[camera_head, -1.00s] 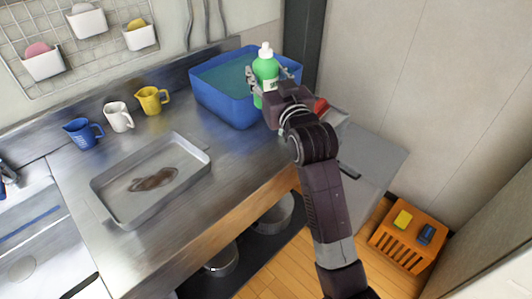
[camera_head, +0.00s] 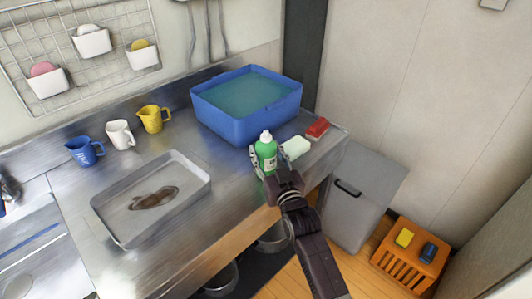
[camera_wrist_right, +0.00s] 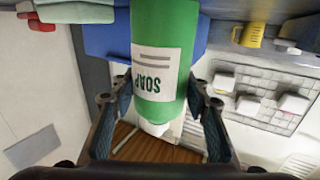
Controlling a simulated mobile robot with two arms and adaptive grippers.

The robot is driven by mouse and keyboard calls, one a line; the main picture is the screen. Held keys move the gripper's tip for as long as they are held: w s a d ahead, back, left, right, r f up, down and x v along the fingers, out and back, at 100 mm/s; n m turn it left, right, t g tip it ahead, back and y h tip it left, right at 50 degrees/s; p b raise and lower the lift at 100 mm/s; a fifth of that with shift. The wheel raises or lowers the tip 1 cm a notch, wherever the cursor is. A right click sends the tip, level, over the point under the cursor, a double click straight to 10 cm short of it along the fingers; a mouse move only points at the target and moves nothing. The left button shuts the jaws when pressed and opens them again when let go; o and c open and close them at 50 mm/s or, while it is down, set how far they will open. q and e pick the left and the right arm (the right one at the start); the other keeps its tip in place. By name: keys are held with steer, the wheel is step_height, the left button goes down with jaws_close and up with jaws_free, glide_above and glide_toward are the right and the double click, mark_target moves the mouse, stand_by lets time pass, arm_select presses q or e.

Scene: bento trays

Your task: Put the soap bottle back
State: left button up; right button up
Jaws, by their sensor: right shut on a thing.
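The green soap bottle (camera_head: 266,152) with a white cap is upright at the front of the steel counter, just in front of the blue tub in the head view. My right gripper (camera_head: 269,166) is shut on it, with the fingers on either side. In the right wrist view the bottle (camera_wrist_right: 165,60) appears upside down with its SOAP label facing the camera, between the fingers of the gripper (camera_wrist_right: 160,105). I cannot tell whether its base touches the counter. My left gripper is not in view.
A blue tub of water (camera_head: 240,125) stands behind the bottle. A pale sponge (camera_head: 296,147) and a red one (camera_head: 317,128) lie to its right. A grey tray (camera_head: 110,222) with a brown stain lies left. Blue, white and yellow jugs stand behind that. An orange crate (camera_head: 405,270) is on the floor.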

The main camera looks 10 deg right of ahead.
steer(key=shift+f, duration=0.2)
steer(key=shift+f, duration=0.15)
steer(key=o, duration=1.4)
steer(key=shift+f, duration=0.1)
steer(key=s, duration=0.4)
steer(key=s+d, duration=0.1)
steer(key=s, duration=0.3)
steer(key=s+d+b, duration=0.1)
steer(key=s, duration=0.3)
steer(key=shift+d+r, duration=0.1)
steer(key=shift+r, duration=0.1)
steer(key=shift+w, duration=0.1)
